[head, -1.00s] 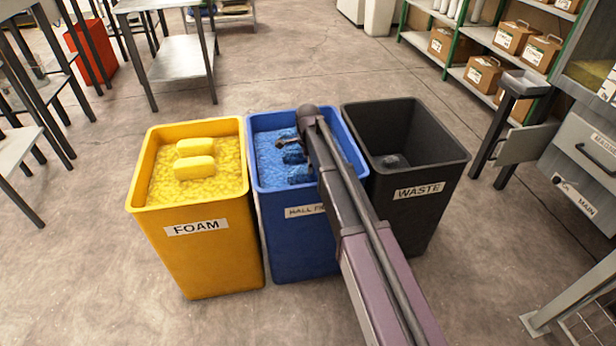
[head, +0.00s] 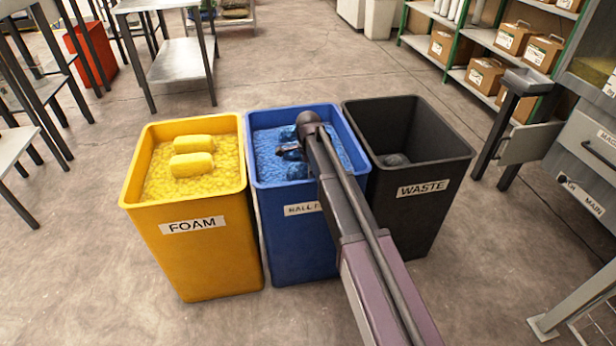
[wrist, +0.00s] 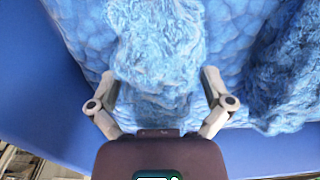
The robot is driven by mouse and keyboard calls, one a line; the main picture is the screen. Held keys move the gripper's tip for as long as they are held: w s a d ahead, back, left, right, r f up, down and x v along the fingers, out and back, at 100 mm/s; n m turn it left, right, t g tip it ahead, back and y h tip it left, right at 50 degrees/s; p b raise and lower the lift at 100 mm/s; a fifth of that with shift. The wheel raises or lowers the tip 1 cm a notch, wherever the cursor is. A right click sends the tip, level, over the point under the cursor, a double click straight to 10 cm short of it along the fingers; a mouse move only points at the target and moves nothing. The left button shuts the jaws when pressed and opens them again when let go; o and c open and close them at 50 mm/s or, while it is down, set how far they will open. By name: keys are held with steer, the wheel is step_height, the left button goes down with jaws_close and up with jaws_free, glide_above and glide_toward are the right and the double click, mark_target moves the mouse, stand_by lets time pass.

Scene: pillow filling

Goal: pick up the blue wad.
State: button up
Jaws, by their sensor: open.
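The blue bin (head: 291,233) holds a bed of blue fill with shaggy blue wads on it. One blue wad (wrist: 158,45) lies ahead of and partly between the fingers of my gripper (wrist: 163,82) in the wrist view. The fingers are spread, one on each side of it, and I cannot tell whether they touch it. A second wad (wrist: 286,70) lies to the right of the gripper. In the head view my gripper (head: 287,151) is inside the blue bin's opening. My arm hides part of the wads (head: 297,171) there.
The yellow foam bin (head: 205,258) stands left of the blue bin, with yellow pieces (head: 193,164) on top. The black waste bin (head: 412,215) stands on the right, with a dark lump inside. The blue bin's wall (wrist: 40,85) is close to the gripper's left.

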steer(key=shift+f, duration=0.15)
stand_by(0.5)
steer(key=c, duration=1)
